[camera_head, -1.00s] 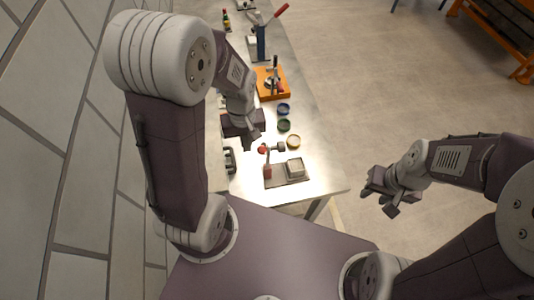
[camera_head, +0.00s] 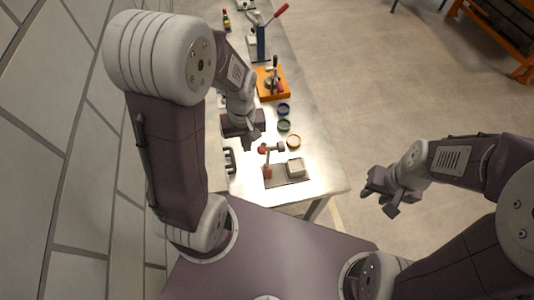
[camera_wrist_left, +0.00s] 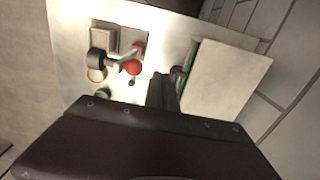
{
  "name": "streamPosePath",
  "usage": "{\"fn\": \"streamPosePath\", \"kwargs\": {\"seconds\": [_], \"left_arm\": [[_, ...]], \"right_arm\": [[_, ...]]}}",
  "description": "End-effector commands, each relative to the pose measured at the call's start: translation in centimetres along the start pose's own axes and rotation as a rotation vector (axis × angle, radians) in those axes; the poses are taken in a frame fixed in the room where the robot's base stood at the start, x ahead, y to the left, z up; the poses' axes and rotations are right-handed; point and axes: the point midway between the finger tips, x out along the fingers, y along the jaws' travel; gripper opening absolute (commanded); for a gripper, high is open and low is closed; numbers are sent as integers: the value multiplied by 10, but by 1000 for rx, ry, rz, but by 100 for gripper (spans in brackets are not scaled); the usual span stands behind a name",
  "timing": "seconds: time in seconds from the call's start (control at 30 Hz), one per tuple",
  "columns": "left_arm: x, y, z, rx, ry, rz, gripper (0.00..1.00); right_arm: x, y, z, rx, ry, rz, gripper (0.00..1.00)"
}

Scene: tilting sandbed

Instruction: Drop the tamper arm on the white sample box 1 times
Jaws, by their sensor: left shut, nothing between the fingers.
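The white sample box (camera_head: 295,167) sits on a dark base plate (camera_head: 275,181) near the table's front end; it also shows at the upper left of the left wrist view (camera_wrist_left: 104,38). A red post (camera_head: 267,172) stands on the plate's left side. The tamper arm, with a dark cylindrical head (camera_head: 281,147) and a red ball (camera_head: 262,149), appears raised, its head apart from the box. The head shows in the left wrist view (camera_wrist_left: 97,60) too. My left gripper (camera_head: 252,138) is shut and empty, near the red ball. My right gripper (camera_head: 380,198) is open and empty, off the table's right side.
Blue, green and yellow round dishes (camera_head: 284,125) lie behind the tamper. An orange stand (camera_head: 272,84), a red-handled press (camera_head: 262,45) and a bottle (camera_head: 226,20) are farther back. A white panel (camera_wrist_left: 225,75) is right of my left fingers in the wrist view.

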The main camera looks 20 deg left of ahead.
Motion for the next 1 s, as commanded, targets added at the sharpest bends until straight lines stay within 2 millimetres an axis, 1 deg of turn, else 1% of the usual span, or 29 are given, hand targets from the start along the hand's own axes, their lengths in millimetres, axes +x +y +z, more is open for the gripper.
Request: {"fn": "streamPosePath", "kwargs": {"seconds": [0.33, 0.83, 1.0], "left_arm": [[2, 0, 0, 0, 0, 0, 0], [32, 0, 0, 0, -1, 0, 0], [34, 0, 0, 0, 0, 0, 0]], "right_arm": [[2, 0, 0, 0, 0, 0, 36], [24, 0, 2, 0, 0, 0, 36], [25, 0, 3, 0, 0, 0, 36]]}}
